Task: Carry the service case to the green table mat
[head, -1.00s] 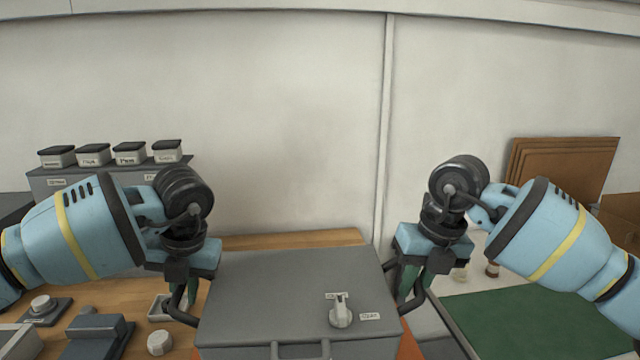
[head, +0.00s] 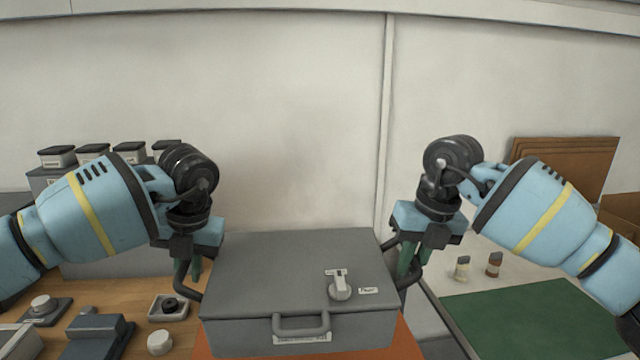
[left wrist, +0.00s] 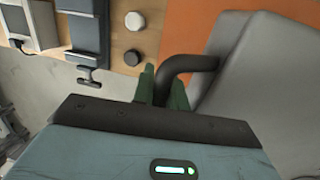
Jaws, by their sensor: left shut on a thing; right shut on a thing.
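The grey service case (head: 290,265) is in the middle of the head view, with a latch on its lid, a front handle and a dark side handle at each end. My left gripper (head: 186,278) is shut on the left side handle; the left wrist view shows its green fingers (left wrist: 162,88) at that dark handle (left wrist: 190,62). My right gripper (head: 408,268) is shut on the right side handle. The case looks level and partly covers an orange surface (head: 405,345). The green table mat (head: 530,318) lies on the light table at the right, apart from the case.
The wooden bench (head: 110,298) at left holds a dark grey device (head: 95,338), a white round knob (head: 159,342) and a small tray (head: 168,308). Two small bottles (head: 478,266) stand behind the mat. Brown boards (head: 565,165) lean on the wall. The mat's visible surface is clear.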

